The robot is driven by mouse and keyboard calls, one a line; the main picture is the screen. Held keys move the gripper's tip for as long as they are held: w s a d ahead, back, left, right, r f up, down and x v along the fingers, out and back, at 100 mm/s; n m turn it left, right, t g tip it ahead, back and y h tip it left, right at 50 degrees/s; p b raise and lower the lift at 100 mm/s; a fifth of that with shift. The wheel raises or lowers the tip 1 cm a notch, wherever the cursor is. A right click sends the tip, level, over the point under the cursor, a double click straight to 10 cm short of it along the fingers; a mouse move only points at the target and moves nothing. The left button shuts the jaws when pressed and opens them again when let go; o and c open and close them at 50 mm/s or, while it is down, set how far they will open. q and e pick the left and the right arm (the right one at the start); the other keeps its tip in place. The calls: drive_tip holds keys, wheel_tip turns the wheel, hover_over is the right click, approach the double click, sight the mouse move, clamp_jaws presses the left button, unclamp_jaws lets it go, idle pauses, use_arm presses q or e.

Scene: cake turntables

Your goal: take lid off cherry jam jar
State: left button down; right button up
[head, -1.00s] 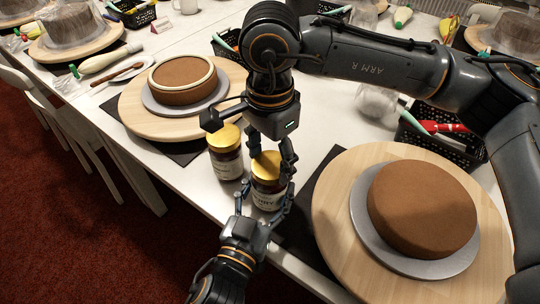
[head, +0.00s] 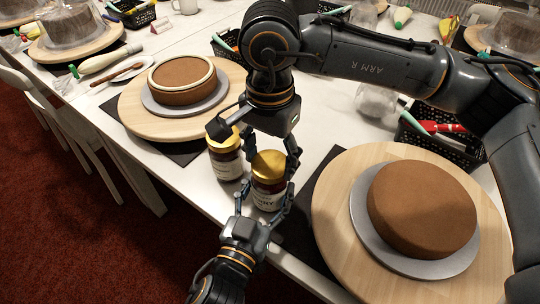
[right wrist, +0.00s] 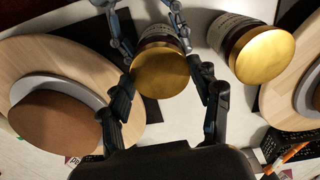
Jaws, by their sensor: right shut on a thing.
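The jam jar between my grippers (head: 268,194) stands at the table's front edge, a gold lid (head: 268,166) on top. Its label is partly covered and ends in what looks like "RRY". My right gripper (head: 271,168) comes down from above and is shut on the lid. In the right wrist view the lid (right wrist: 164,73) sits between its fingers. My left gripper (head: 262,207) reaches in from the front, its fingers around the jar's body, seemingly shut on it. I see no gap between lid and jar.
A second gold-lidded jar (head: 226,158) stands close on the left, also in the right wrist view (right wrist: 258,48). A cake turntable (head: 335,215) is on the right, another (head: 135,112) at the back left. A black basket (head: 440,142) stands behind the right turntable.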

sight(270, 163)
drive_tip(key=shift+r, duration=1)
drive_tip(key=shift+r, duration=0.1)
drive_tip(key=shift+r, duration=1.9)
use_arm(q)
drive_tip(key=shift+c, duration=1.1)
unclamp_jaws()
drive_tip(key=shift+s, duration=0.1)
drive_tip(key=v, duration=1.2)
